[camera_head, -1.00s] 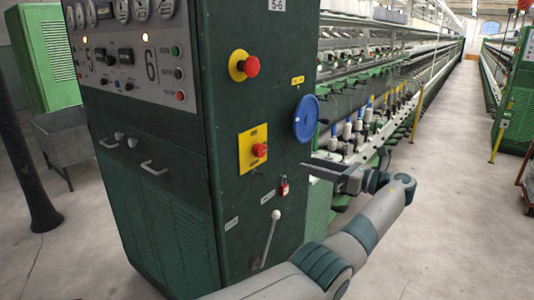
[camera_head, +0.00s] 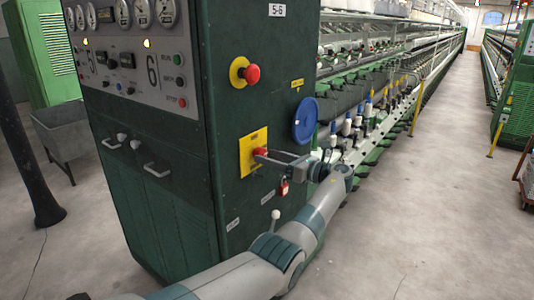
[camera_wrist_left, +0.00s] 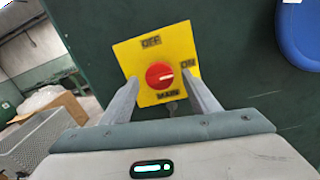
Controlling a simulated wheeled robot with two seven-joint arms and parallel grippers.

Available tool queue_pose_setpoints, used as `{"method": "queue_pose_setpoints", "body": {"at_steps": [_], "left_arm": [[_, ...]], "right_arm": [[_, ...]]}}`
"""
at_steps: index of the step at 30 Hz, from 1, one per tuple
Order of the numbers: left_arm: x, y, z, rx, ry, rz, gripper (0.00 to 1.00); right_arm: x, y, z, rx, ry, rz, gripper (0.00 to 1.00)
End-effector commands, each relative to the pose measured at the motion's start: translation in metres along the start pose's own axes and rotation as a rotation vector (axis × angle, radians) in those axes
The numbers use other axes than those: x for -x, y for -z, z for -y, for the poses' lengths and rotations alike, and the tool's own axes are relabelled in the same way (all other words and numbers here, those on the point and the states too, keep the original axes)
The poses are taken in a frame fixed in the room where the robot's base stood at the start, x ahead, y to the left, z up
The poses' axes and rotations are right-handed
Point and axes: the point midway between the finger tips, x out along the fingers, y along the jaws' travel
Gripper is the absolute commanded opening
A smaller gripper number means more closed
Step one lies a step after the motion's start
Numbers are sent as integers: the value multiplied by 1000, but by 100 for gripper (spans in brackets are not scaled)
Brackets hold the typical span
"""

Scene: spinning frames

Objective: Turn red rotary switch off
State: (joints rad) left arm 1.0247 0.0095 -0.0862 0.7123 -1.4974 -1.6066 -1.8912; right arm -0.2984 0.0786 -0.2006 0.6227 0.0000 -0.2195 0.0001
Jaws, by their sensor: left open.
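The red rotary switch (camera_head: 261,152) sits on a yellow plate (camera_head: 247,160) on the side of the dark green cabinet. In the left wrist view the red knob (camera_wrist_left: 159,75) shows a white mark pointing right, towards the ON label; OFF is at the plate's top and MAIN below. My left gripper (camera_head: 262,157) is at the switch in the head view, partly covering it. In the wrist view its two fingers are apart, one on each side of the knob, with visible gaps. Contact with the knob cannot be seen. My right gripper is not in view.
A red emergency button (camera_head: 251,74) on a yellow disc is above the switch. A blue round disc (camera_head: 305,121) is to the right. A red padlock (camera_head: 283,188) and a white-knobbed lever (camera_head: 274,222) are below. The aisle floor (camera_head: 430,220) at right is clear.

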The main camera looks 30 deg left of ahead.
Motion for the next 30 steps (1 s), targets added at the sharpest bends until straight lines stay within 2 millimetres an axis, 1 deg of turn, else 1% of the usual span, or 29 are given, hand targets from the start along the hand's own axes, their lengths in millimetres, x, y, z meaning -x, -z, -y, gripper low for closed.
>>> {"method": "queue_pose_setpoints", "body": {"at_steps": [3, 6, 15, 16, 17, 18, 20, 21, 30], "left_arm": [[-9, 0, 0, -1, 1, 0, 55], [-14, 0, 0, 0, 1, 0, 55], [-15, 1, 0, 0, 1, 0, 55], [-15, 1, 0, 0, 1, 0, 51], [-15, 1, 0, 0, 1, 0, 43], [-15, 1, 0, 0, 1, 0, 34], [-15, 1, 0, 0, 1, 0, 20], [-15, 0, 0, 0, 1, 0, 14], [-14, 1, 0, 17, 1, -1, 14]], "right_arm": [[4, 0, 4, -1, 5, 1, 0], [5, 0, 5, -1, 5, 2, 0], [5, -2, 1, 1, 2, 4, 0], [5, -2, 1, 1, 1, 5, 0], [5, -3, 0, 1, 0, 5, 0], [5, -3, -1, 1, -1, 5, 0], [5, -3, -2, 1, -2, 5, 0], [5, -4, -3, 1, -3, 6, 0], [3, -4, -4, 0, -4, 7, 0]]}}
